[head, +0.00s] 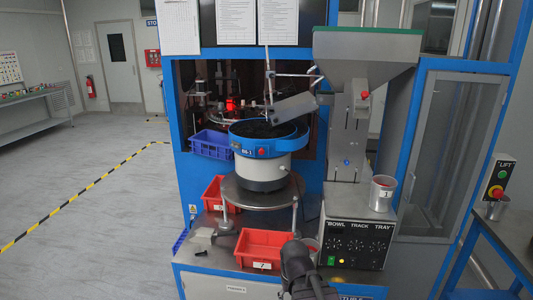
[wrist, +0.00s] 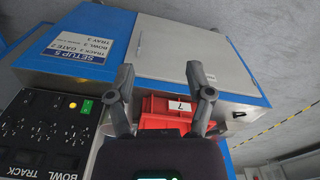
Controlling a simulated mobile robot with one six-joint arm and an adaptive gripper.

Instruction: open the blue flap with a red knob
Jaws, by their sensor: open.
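A blue curved band with a red knob (head: 261,152) on its front runs around the grey bowl feeder (head: 263,170), in the middle of the head view. My gripper (head: 293,246) is low in front of the machine, below the bowl and near the red tray. In the wrist view my gripper (wrist: 159,70) has its fingers spread, with nothing between them. The bowl and its red knob do not show in the wrist view.
A red tray (head: 243,262) stands on the bench by my gripper, and also shows in the wrist view (wrist: 150,121). The control box (head: 340,250) is on the right, with a metal cup (head: 382,193) on top. A hopper (head: 352,50) rises behind. Open floor is left.

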